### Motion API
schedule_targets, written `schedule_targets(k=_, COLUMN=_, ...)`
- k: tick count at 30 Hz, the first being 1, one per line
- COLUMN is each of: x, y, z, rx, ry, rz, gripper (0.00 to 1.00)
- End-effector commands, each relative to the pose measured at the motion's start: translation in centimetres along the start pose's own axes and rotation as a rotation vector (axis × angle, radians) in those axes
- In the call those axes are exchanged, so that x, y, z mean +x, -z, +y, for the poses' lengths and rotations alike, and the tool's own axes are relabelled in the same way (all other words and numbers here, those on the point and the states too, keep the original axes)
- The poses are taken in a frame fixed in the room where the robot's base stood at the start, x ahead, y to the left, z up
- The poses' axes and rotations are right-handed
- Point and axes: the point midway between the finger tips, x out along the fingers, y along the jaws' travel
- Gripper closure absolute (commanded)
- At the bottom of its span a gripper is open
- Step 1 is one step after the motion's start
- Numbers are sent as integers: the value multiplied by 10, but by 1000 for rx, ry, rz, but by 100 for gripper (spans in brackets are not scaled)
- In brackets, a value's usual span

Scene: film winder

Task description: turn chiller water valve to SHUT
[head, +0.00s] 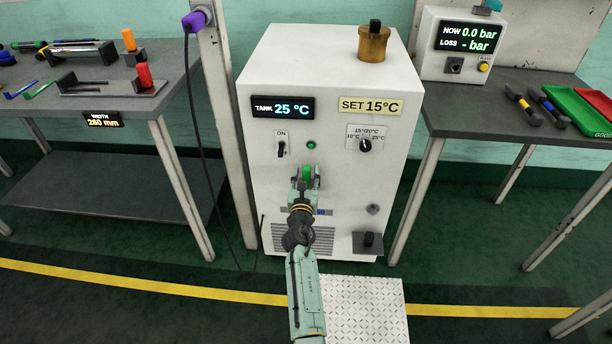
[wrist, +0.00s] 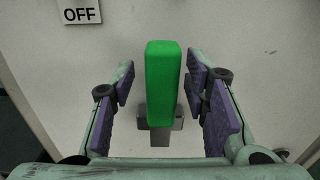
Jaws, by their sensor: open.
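The chiller (head: 335,100) is a white cabinet in the middle of the head view. Its water valve has a green handle (wrist: 163,85), upright in the wrist view on a grey stem (wrist: 160,130). The handle also shows in the head view (head: 307,172), partly hidden by my gripper. My gripper (wrist: 163,95) is open, with its purple pads on either side of the handle. A gap shows on the left; the right pad is very close, and I cannot tell if it touches. An OFF label (wrist: 79,11) is up and left of the handle.
The chiller front has an ON switch (head: 282,149), a temperature dial (head: 365,146) and a TANK display (head: 283,107) reading 25 °C. A purple plug's cable (head: 190,90) hangs left of the chiller. Tables stand left (head: 150,100) and right (head: 440,112).

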Motion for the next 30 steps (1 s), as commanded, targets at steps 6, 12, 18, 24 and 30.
schedule_targets(k=6, x=-5, y=1, z=0, rx=1, ry=1, rz=1, gripper=58)
schedule_targets(k=12, x=-36, y=2, z=-1, rx=5, ry=2, rz=3, gripper=58)
schedule_targets(k=18, x=-78, y=2, z=0, rx=5, ry=0, rz=3, gripper=58)
schedule_targets(k=24, x=-108, y=1, z=1, rx=2, ry=0, rz=1, gripper=58)
schedule_targets(k=30, x=-120, y=0, z=0, rx=1, ry=0, rz=0, gripper=58)
